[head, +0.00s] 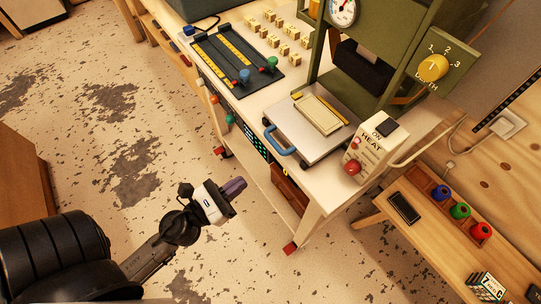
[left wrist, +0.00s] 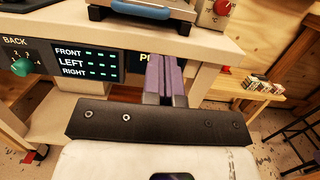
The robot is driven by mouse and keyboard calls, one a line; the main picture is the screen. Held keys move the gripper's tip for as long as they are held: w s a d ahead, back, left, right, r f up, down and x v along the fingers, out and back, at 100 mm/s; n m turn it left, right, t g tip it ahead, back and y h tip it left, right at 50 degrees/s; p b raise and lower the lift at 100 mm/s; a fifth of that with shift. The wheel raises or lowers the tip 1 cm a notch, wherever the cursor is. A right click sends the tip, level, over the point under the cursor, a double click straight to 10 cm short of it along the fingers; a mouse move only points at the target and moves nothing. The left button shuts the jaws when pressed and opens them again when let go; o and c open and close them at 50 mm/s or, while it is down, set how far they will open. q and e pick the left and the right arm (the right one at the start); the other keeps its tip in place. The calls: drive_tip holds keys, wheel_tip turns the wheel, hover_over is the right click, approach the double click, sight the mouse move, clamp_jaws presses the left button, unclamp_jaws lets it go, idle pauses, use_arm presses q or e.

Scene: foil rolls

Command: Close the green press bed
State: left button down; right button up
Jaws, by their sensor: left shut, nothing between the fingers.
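The green press (head: 400,50) stands on a white bench at the upper right. Its silver bed (head: 312,150) is out in front of the press frame, with a blue handle (head: 279,142) on its left front side. A pale rectangular block with yellow edges (head: 319,115) lies on the bed. My left gripper (head: 235,187) is shut and empty, in front of the bench and apart from the handle. In the left wrist view its purple fingers (left wrist: 165,78) are together below the bench edge; part of the blue handle (left wrist: 142,9) shows at the top. My right gripper is not seen.
A white HEAT box (head: 368,145) with a red knob stands right of the bed. A black tray with sliders (head: 238,62) and small yellow blocks (head: 280,35) are left of it. A low wooden shelf (head: 440,225) is at right. The floor at left is mostly free.

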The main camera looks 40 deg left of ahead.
use_arm(q)
drive_tip(key=p+x, duration=0.3)
drive_tip(key=x, duration=0.7)
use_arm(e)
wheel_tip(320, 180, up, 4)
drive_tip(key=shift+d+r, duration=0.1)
use_arm(q)
drive_tip(key=shift+r, duration=0.1)
